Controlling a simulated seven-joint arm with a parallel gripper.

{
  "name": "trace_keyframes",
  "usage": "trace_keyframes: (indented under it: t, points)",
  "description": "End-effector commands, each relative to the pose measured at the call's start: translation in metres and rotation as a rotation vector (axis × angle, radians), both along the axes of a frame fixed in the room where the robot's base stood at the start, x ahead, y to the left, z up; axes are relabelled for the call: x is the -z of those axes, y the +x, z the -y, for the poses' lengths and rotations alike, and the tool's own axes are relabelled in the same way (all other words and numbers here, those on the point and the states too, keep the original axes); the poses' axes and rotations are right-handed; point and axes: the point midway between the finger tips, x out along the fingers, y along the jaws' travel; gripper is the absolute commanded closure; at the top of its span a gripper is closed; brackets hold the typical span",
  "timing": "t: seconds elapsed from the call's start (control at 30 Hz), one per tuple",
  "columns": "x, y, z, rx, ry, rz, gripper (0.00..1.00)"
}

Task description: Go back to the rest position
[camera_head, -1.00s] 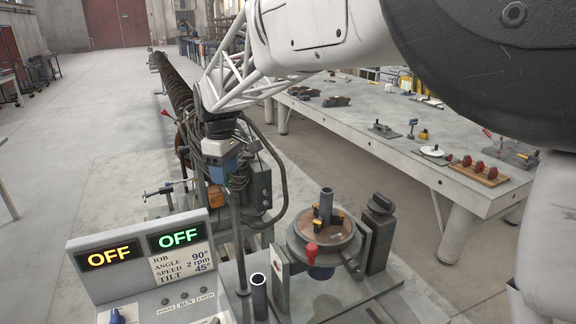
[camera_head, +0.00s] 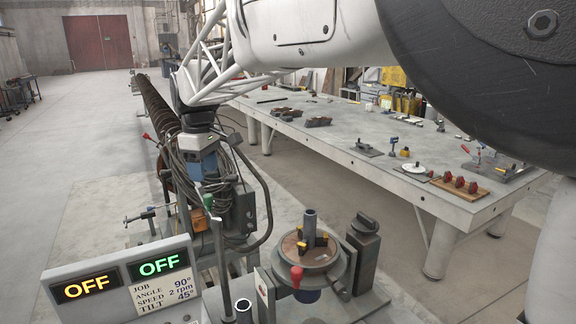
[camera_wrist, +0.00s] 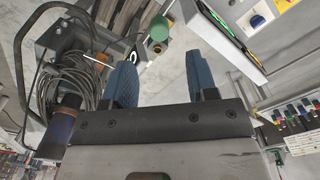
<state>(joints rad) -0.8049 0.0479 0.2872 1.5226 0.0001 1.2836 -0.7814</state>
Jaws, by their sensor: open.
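My gripper shows in the wrist view (camera_wrist: 162,62) as two blue fingers standing well apart, with nothing between them. In the head view my arm crosses from the upper right, and its end hangs near the cable-wrapped machinery (camera_head: 180,160), above and behind the control panel (camera_head: 122,285). The fingers are hard to make out there. The panel reads OFF in both lit displays. The positioner's round table (camera_head: 315,258) holds an upright dark pipe (camera_head: 309,228) between yellow-tipped clamps, to the right of the panel. A green knob (camera_wrist: 175,54) lies just beyond the fingers in the wrist view.
A long grey workbench (camera_head: 330,135) with small tools and fixtures runs along the right. Coiled cables (camera_wrist: 75,80) lie left of the fingers in the wrist view.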

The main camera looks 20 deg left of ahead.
Motion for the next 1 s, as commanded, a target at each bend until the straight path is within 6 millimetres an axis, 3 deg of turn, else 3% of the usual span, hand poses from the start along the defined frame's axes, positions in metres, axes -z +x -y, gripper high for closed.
trace_keyframes:
  t: [0.2, 0.37, 0.57, 0.7, 1.0]
  points:
    - [-0.001, 0.001, 0.007, 0.013, 0.001, 0.001, 0.47]
    - [-0.003, 0.005, 0.034, 0.067, 0.006, 0.006, 0.47]
    - [-0.009, 0.009, 0.099, 0.199, 0.020, 0.022, 0.47]
    - [-0.010, 0.007, 0.155, 0.317, 0.033, 0.034, 0.47]
    - [-0.005, -0.014, 0.269, 0.573, 0.057, 0.061, 0.47]
